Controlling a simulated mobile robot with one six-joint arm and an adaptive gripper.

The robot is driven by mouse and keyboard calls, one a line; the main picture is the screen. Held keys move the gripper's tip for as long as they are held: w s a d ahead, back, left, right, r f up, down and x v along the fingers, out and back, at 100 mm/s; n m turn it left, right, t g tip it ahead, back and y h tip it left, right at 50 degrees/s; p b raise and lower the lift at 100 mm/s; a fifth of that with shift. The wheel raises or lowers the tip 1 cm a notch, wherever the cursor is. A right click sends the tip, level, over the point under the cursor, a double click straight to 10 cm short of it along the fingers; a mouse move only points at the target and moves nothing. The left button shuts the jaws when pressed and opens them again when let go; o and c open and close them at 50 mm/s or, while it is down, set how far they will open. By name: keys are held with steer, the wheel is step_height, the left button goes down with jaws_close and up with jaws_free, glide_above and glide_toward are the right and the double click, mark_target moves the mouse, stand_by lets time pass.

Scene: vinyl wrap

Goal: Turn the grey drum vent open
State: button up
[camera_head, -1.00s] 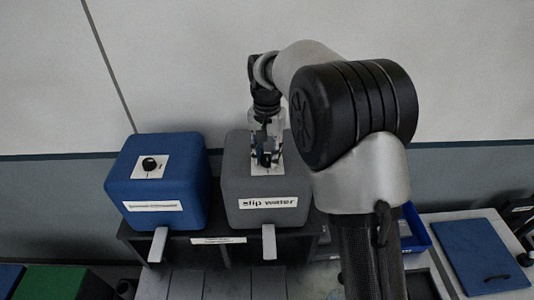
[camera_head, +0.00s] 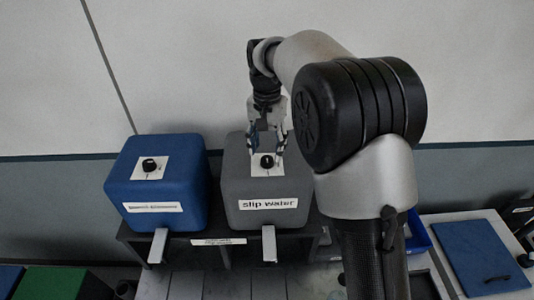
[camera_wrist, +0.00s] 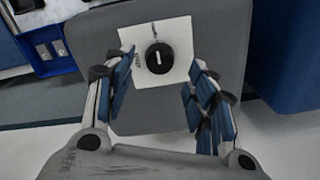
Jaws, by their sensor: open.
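The grey drum (camera_head: 240,190), labelled "slip water", stands on a dark stand. Its vent is a black round knob (camera_head: 267,162) on a white plate on top. In the wrist view the knob (camera_wrist: 159,60) has a pale pointer line running roughly up and down the picture, in line with a mark above it; small markings lie to its left. My gripper (camera_head: 266,147) is open and empty just above the knob. In the wrist view its blue-padded fingers (camera_wrist: 158,78) stand either side of the knob, apart from it.
A blue drum (camera_head: 165,188) with a similar knob (camera_head: 150,164) stands close on the left. Pale spouts (camera_head: 268,245) jut from the front. A blue bin (camera_head: 416,235) and a blue board (camera_head: 482,255) lie to the right. A wall is behind.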

mark_target(267, 159)
step_height(267, 159, up, 9)
steer(key=shift+f, duration=0.2)
